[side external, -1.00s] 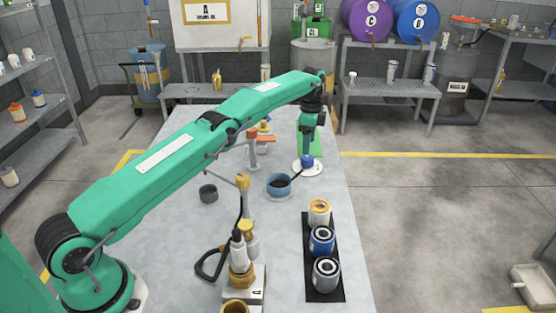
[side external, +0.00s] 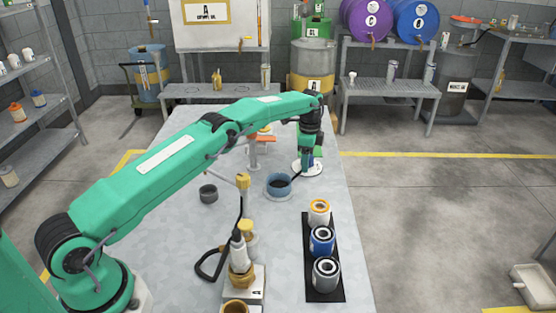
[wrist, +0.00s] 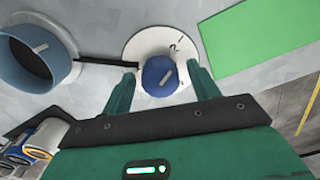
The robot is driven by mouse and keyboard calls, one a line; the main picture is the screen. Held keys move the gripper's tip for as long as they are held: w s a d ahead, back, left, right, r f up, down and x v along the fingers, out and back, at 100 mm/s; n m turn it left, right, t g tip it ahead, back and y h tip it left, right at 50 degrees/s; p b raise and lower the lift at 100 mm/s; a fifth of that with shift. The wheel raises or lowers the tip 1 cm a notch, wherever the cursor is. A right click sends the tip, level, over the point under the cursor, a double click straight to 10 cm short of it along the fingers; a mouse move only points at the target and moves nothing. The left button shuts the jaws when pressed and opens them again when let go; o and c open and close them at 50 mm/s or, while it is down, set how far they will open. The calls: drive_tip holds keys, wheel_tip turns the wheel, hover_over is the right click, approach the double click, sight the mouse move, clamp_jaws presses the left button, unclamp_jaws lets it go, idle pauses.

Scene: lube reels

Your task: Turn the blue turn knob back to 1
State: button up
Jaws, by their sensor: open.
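The blue turn knob (wrist: 159,75) sits on a round white dial plate (wrist: 143,43) with dark marks at its upper right. A pale pointer mark on the knob's top slants toward the upper right in the wrist view. My gripper (wrist: 160,78) is open, with one green finger on each side of the knob. I cannot tell whether the fingers touch it.
A blue-grey cup (side external: 279,187) stands close to the dial, with a dark rod between them. A green mat (wrist: 262,35) lies on the other side. A black tray (side external: 323,290) with three cans is nearer the camera. A black ring handle (side external: 208,266) lies left.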

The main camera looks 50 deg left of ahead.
drive_tip(key=c, duration=1)
drive_tip(key=shift+o, duration=0.2)
drive_tip(key=shift+n, duration=0.4)
drive_tip(key=n, duration=2.3)
drive_tip(key=shift+w, duration=0.1)
